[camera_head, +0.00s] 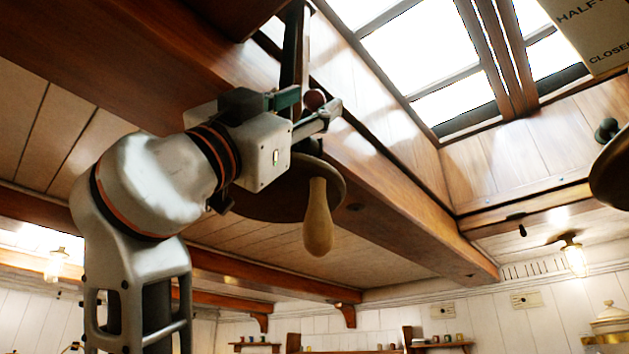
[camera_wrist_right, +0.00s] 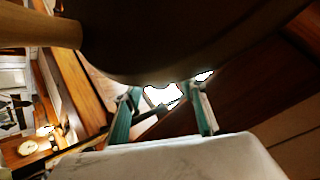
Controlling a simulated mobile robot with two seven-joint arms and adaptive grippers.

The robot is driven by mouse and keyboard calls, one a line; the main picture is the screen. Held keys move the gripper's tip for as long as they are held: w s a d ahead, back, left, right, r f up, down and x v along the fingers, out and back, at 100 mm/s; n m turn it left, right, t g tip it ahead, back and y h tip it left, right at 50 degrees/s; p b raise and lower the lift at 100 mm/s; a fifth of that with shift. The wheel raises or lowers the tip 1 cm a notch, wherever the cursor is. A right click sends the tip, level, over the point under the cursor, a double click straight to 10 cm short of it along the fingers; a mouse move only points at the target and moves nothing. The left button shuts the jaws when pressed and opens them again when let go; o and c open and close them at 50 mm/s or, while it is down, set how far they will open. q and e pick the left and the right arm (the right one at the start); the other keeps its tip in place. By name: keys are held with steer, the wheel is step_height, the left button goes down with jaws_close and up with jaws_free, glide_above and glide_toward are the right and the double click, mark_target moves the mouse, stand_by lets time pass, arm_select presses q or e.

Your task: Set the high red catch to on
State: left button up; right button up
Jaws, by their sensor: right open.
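A dark red ball-shaped knob (camera_head: 315,99), which looks like the red catch, sits high by the dark upright post at the ceiling beam. My right gripper (camera_head: 318,97) is open, with its fingers around or just in front of the knob; I cannot tell if they touch it. In the right wrist view the open green-padded fingers (camera_wrist_right: 162,112) show below a dark round disc, and the knob cannot be made out there. The catch's setting cannot be read. My left gripper is not in view.
A dark round disc (camera_head: 270,198) with a pale wooden handle (camera_head: 318,220) hangs right under my gripper. The wooden beam (camera_head: 375,185) runs close behind. A sign (camera_head: 590,35) reading "HALF" and "CLOSED" and a dark knob (camera_head: 606,130) are at the right. Open air lies below the beam.

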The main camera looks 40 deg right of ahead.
steer(key=s+v, duration=0.1)
steer(key=v, duration=0.9)
steer(key=shift+w, duration=0.45)
steer(key=shift+c, duration=0.4)
